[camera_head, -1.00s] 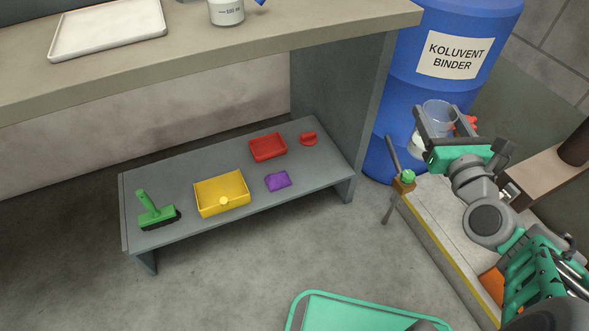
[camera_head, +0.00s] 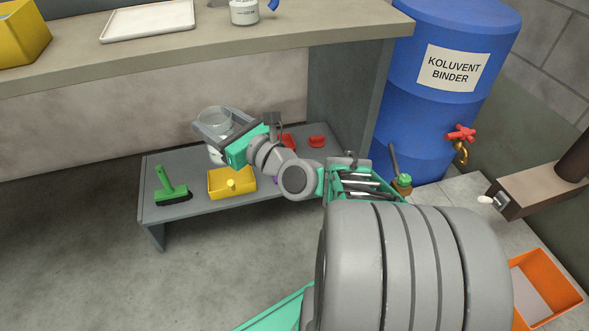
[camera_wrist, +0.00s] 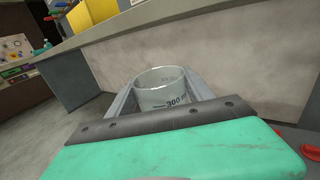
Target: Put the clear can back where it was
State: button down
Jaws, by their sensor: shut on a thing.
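The clear can (camera_head: 214,121) is a see-through cylinder with a pale lower part. In the wrist view the can (camera_wrist: 161,90) shows dark print reading 300. My gripper (camera_head: 212,128) is shut on it, with a finger on each side, and the can looks upright. In the head view the can appears over the back of the low grey shelf (camera_head: 170,216). My gripper hides part of the can, and I cannot tell whether its base touches the shelf.
On the low shelf are a green brush (camera_head: 171,187), a yellow box (camera_head: 230,183), a partly hidden red tray (camera_head: 288,140) and a red piece (camera_head: 317,141). The workbench (camera_head: 330,42) overhangs the shelf.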

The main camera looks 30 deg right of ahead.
jog(key=w+d+f+m+t+h+p, duration=0.1)
jog(key=w+d+f+m+h+p, duration=0.2)
jog(key=d, duration=0.6)
jog(key=w+d+f+h, duration=0.25)
jog(key=d+f, duration=0.25)
jog(key=d, duration=0.5)
jog(key=s+d+f+m+h+p, duration=0.1)
jog(key=s+d+f+m+h, duration=0.1)
jog(key=d+f, duration=0.5)
jog(key=s+d+f+m+h+p, duration=0.25)
jog(key=d+f, duration=0.35)
jog(key=f, duration=0.4)
jog(key=shift+n+g, duration=0.4)
jog(key=shift+n, duration=0.05)
jog(key=w+d+f+b, duration=0.2)
jog(key=w+d+f, duration=0.1)
jog(key=f, duration=0.1)
jog(key=w+d+f+b, duration=0.3)
jog(key=f, duration=0.1)
jog(key=w+d+f+b, duration=0.2)
jog(key=w+f+b, duration=0.1)
jog(key=f, duration=0.1)
jog(key=shift+w+d+f, duration=0.4)
jog(key=shift+c, duration=2)
grip_release()
